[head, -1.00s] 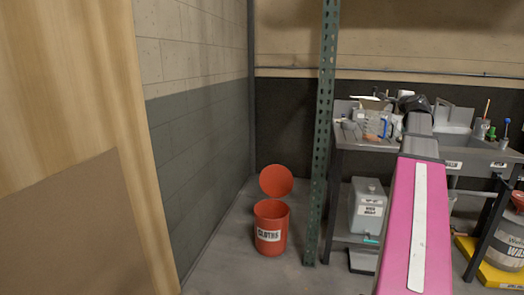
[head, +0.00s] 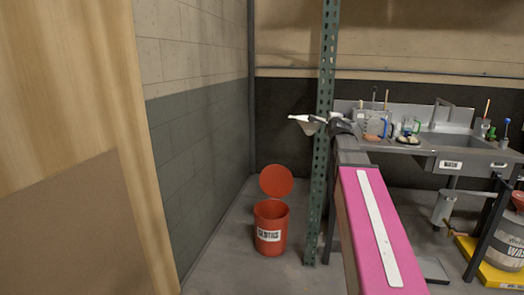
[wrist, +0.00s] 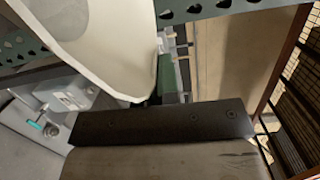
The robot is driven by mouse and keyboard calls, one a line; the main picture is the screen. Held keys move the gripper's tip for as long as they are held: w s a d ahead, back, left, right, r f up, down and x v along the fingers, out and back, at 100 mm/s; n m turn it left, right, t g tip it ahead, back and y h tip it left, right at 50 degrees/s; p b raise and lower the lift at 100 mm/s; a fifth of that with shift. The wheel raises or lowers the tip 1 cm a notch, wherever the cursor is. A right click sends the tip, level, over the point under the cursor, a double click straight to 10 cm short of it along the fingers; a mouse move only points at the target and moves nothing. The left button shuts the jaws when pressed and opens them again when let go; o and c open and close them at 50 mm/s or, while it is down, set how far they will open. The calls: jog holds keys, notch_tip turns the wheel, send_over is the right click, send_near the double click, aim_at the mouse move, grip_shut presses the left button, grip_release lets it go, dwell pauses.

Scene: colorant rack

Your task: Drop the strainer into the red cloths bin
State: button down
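The red cloths bin (head: 271,218) stands on the floor by the wall, with its round red lid (head: 276,181) raised behind it. Its front label is partly legible. The pale cone-shaped strainer (head: 309,127) is in the air above and to the right of the bin, at the green post. My gripper (head: 328,120) is at the strainer's right side and appears shut on its rim; the post overlaps this spot and the fingertips are hard to make out. In the wrist view the strainer (wrist: 105,40) fills the upper left, close to the camera.
The perforated green post (head: 318,190) stands between the bin and the sink bench (head: 400,147), very close to my gripper. It also shows at the top of the wrist view (wrist: 215,12). The floor around the bin is clear. A wooden panel (head: 70,120) stands at the left.

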aim_at(306, 127)
jog(key=shift+n+y, duration=0.4)
jog(key=shift+y, duration=0.2)
jog(key=a, duration=0.3)
jog(key=a+f, duration=0.1)
jog(key=a, duration=0.3)
jog(key=a+f, duration=0.1)
jog(key=a, duration=0.3)
jog(key=shift+s+a+f, duration=0.15)
jog(key=shift+s+f, duration=0.1)
jog(key=shift+s, duration=0.1)
